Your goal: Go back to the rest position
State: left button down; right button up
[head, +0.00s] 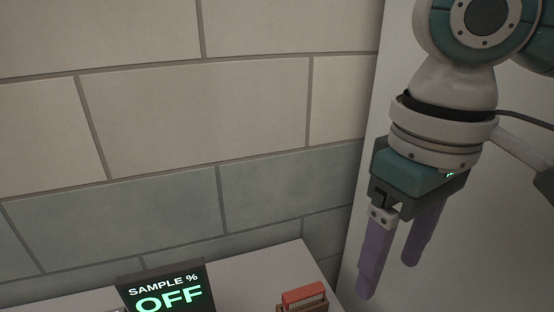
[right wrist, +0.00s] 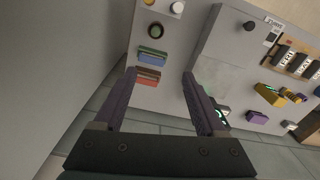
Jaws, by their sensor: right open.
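My right gripper (head: 388,278) hangs at the right of the head view, its two purple fingers apart with nothing between them. In the right wrist view its fingers (right wrist: 159,76) are also spread and empty. An orange-red block (head: 303,296) lies on the pale surface below and left of it in the head view. The right wrist view shows a red-brown block (right wrist: 148,76) and a blue-green block (right wrist: 152,56) beyond the fingertips. The gripper touches neither. My left gripper is not in view.
A dark sign (head: 166,290) reading "SAMPLE % OFF" stands at the bottom of the head view. A tiled wall (head: 150,120) is behind. The right wrist view shows a yellow piece (right wrist: 268,94), a purple piece (right wrist: 257,117) and a black knob (right wrist: 248,26) at the right.

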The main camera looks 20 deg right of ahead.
jog(key=s+a+f+n+t+y, duration=0.25)
jog(key=s+a+y, duration=0.2)
jog(key=a, duration=0.65)
jog(key=s+d+f+m+h, duration=0.35)
jog(key=s+d, duration=0.55)
jog(key=d, duration=0.3)
notch_tip(320, 180, up, 26)
jog(key=t+p, duration=0.1)
jog(key=p, duration=2.4)
jog(key=shift+w+a+h, duration=0.2)
jog(key=shift+w+h, duration=0.05)
jog(key=shift+h, duration=0.15)
